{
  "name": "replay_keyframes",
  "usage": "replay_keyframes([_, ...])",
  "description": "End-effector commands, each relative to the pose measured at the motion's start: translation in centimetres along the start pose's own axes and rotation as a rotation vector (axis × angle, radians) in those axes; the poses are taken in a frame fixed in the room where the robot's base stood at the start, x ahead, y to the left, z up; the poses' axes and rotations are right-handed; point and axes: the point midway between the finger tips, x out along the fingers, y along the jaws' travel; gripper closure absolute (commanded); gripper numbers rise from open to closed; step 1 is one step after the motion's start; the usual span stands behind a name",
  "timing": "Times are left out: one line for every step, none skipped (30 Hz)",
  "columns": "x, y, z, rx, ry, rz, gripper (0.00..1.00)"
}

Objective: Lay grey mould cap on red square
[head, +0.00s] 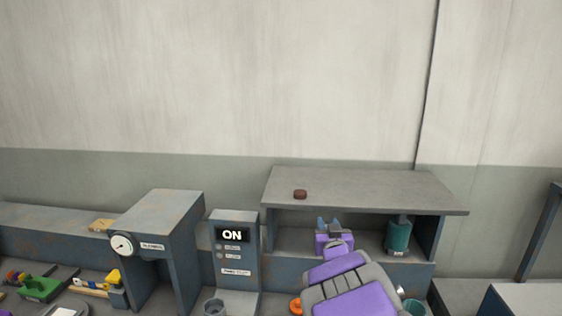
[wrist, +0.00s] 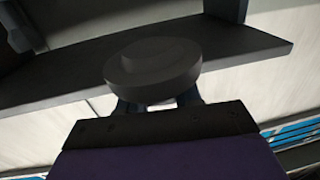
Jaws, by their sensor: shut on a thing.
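The grey mould cap (wrist: 152,68) is a round, stepped grey disc in the wrist view. My gripper (head: 328,222) is shut on it, with blue fingers (wrist: 160,104) showing just below the cap. In the head view my gripper is at the open front of the grey shelf unit, below its top board, and points away from me. The cap cannot be made out there.
The shelf unit's top board (head: 370,185) overhangs my gripper and carries a small dark red-brown disc (head: 300,194). A teal canister (head: 398,235) stands inside at right. Left are an ON panel (head: 232,235), a gauge machine (head: 160,240) and a cluttered bench with a green block (head: 40,288).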

Motion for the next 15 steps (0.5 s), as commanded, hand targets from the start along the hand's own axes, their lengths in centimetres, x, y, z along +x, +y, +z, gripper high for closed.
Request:
replay_keyframes([-0.1,0.4,0.3,0.001,-0.001,0.01,0.96])
replay_keyframes([-0.2,0.5,0.6,0.002,-0.002,0.013,0.96])
replay_keyframes([-0.3,0.6,1.3,0.003,-0.004,0.014,0.96])
replay_keyframes([-0.5,0.7,1.9,0.004,-0.004,0.013,0.96])
replay_keyframes([-0.7,0.8,2.7,0.005,-0.004,0.012,0.96])
replay_keyframes([-1.1,0.9,4.0,0.008,-0.01,0.012,0.96])
replay_keyframes([-1.4,1.0,5.0,0.007,-0.01,0.01,0.96])
replay_keyframes([-1.8,1.0,6.0,0.008,-0.009,0.009,0.96])
replay_keyframes([-2.3,0.9,7.2,0.009,-0.008,0.007,0.96])
replay_keyframes([-2.8,0.9,8.3,0.008,-0.008,0.006,0.96])
replay_keyframes([-3.4,0.9,9.4,0.008,-0.012,0.007,0.96])
replay_keyframes([-4.0,0.9,10.6,0.009,-0.011,0.007,0.96])
replay_keyframes([-4.5,0.8,11.3,0.007,-0.01,0.006,0.96])
replay_keyframes([-4.9,0.7,12.0,0.007,-0.007,0.006,0.96])
replay_keyframes([-5.6,0.7,13.0,0.007,-0.009,0.008,0.96])
